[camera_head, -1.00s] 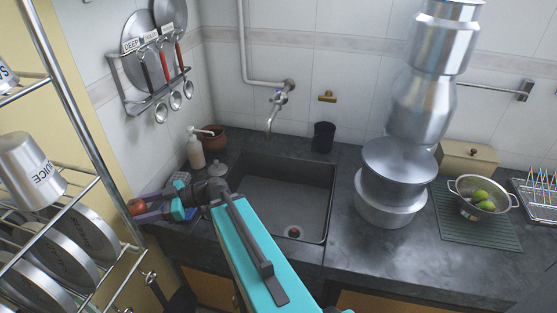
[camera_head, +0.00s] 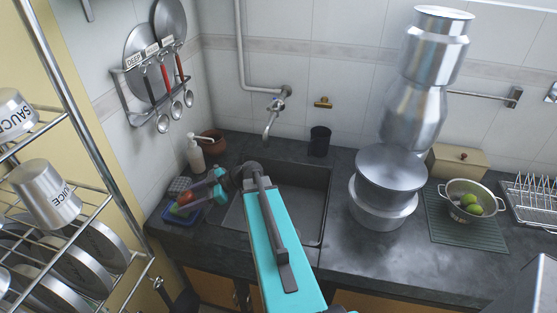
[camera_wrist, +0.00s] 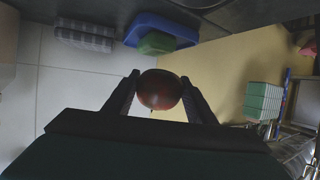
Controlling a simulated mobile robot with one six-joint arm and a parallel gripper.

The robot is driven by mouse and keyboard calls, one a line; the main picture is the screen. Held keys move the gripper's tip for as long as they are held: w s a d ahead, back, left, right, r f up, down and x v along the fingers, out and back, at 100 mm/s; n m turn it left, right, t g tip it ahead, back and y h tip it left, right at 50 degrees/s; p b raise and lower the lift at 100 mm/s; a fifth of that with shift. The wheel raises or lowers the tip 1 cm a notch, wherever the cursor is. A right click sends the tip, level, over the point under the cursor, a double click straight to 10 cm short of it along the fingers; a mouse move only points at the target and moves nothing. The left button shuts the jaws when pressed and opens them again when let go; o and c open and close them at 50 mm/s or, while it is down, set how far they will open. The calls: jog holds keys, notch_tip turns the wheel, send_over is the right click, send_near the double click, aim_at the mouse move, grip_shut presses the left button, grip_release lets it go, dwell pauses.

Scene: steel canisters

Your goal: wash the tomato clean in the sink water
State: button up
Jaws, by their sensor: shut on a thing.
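A red tomato (camera_wrist: 159,90) is held between the two dark fingers of my gripper (camera_wrist: 160,92) in the wrist view. In the head view my gripper (camera_head: 190,199) is at the left end of the counter, left of the sink, with the tomato (camera_head: 185,197) partly hidden by the fingers. The dark sink basin (camera_head: 318,205) lies to the right of my gripper, partly covered by my arm. The tap (camera_head: 270,122) hangs over the back of the sink. No running stream shows. I cannot tell whether the basin holds water.
A blue tray (camera_wrist: 165,29) with a green sponge (camera_wrist: 157,43) is near my gripper. A black cup (camera_head: 319,141) stands behind the sink. Steel pots (camera_head: 385,205) stand right; a steel rack (camera_head: 110,200) is left.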

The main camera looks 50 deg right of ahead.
jog(key=s+d+f+g+h+p, duration=0.15)
jog(key=s+d+p, duration=0.3)
jog(key=d, duration=0.45)
jog(key=s+d+g+h+p, duration=0.1)
jog(key=s+d+h+p, duration=0.15)
jog(key=s+d, duration=0.55)
jog(key=d+r+m+g+h+p, duration=0.1)
jog(key=d+p, duration=0.1)
jog(key=d, duration=1.4)
jog(key=shift+w+d+r+h, duration=0.3)
jog(key=shift+d+r, duration=0.05)
jog(key=shift+r, duration=0.05)
jog(key=shift+a, duration=0.1)
jog(key=shift+f, duration=0.1)
jog(key=shift+w+f+b, duration=0.1)
jog(key=shift+f+b, duration=0.35)
jog(key=shift+f, duration=0.1)
jog(key=shift+o, duration=0.2)
notch_tip(320, 180, down, 21)
jog(key=b, duration=2)
jog(key=shift+b, duration=0.3)
jog(key=shift+f, duration=0.1)
